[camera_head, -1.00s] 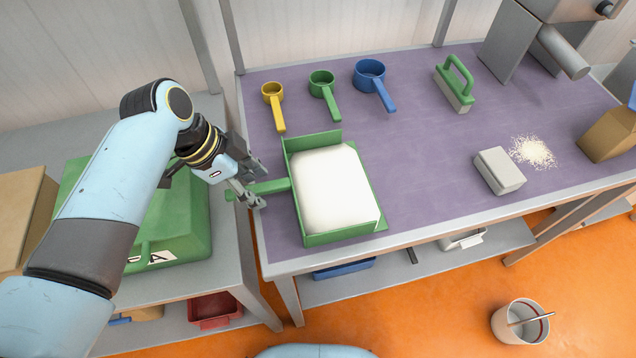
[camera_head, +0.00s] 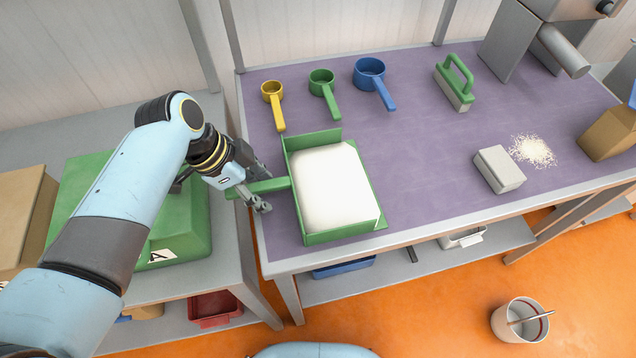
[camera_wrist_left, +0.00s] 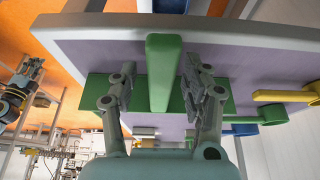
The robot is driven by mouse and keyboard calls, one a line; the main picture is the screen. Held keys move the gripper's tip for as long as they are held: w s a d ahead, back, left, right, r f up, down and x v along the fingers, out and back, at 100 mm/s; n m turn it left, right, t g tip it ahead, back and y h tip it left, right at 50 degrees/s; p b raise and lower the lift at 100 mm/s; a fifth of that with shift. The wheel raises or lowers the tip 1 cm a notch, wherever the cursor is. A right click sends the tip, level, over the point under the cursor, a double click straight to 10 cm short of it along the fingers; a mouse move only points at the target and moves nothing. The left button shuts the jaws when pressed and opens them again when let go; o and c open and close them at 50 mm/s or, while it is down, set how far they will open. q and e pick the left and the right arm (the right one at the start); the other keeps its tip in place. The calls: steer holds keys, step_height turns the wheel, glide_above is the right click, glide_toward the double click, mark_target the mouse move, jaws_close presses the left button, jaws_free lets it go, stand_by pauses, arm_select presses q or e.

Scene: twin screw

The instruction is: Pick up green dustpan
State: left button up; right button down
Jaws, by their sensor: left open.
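The green dustpan (camera_head: 371,187) lies on the purple bench top near its left end and holds a heap of white powder (camera_head: 334,188). Its handle (camera_head: 270,186) points left toward the bench's left edge. My left gripper (camera_head: 263,190) is at the handle, coming in from the left. In the left wrist view the handle (camera_wrist_left: 161,72) stands between the two spread fingers of my left gripper (camera_wrist_left: 160,88), with a gap showing on both sides. The left gripper is open.
Yellow (camera_head: 273,94), green (camera_head: 322,84) and blue (camera_head: 370,76) scoops lie behind the dustpan. A green-handled brush (camera_head: 455,84), a grey block (camera_head: 499,170) and spilled powder (camera_head: 533,151) are further right. A green lidded box (camera_head: 185,225) stands on the left table.

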arm_select(q)
jaws_close()
